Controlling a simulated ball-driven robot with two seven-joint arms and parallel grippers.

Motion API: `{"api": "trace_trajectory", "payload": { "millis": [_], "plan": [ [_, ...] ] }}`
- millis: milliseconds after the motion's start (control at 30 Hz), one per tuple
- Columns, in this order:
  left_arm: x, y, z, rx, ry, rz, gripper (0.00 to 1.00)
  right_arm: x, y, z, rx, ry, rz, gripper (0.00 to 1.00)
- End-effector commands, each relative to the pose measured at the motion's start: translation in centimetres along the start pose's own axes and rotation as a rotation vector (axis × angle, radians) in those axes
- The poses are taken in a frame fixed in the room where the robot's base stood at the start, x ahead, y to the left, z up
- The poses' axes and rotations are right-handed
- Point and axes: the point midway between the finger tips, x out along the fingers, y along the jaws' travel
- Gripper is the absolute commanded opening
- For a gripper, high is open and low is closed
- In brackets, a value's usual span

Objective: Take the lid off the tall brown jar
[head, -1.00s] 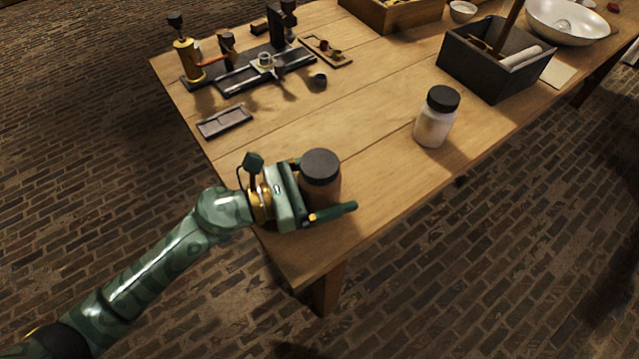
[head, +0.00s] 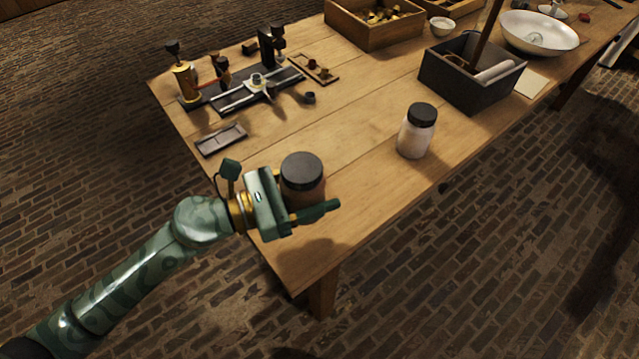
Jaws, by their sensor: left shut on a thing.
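The tall brown jar (head: 308,192) stands upright near the table's front left corner, with its dark round lid (head: 302,167) on top. My left gripper (head: 310,196) reaches in from the left and is shut on the jar's body, below the lid. Its near finger lies along the front side of the jar. The far finger is mostly hidden behind the jar. The lower part of the jar is partly covered by the gripper. My right gripper is not in view.
A white jar with a black lid (head: 416,133) stands to the right on the wooden table (head: 350,125). A small grey tray (head: 221,139) and a metal tool fixture (head: 250,90) lie behind. A dark box (head: 462,88) stands at right. The table between the jars is clear.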

Motion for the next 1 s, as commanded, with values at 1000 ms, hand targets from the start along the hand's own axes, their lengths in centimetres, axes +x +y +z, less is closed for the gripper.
{"api": "trace_trajectory", "payload": {
  "millis": [1000],
  "plan": [
    [-6.7,-8.2,5.9,0.000,-0.002,0.000,0.22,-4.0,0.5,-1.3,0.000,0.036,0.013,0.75]
  ]
}}
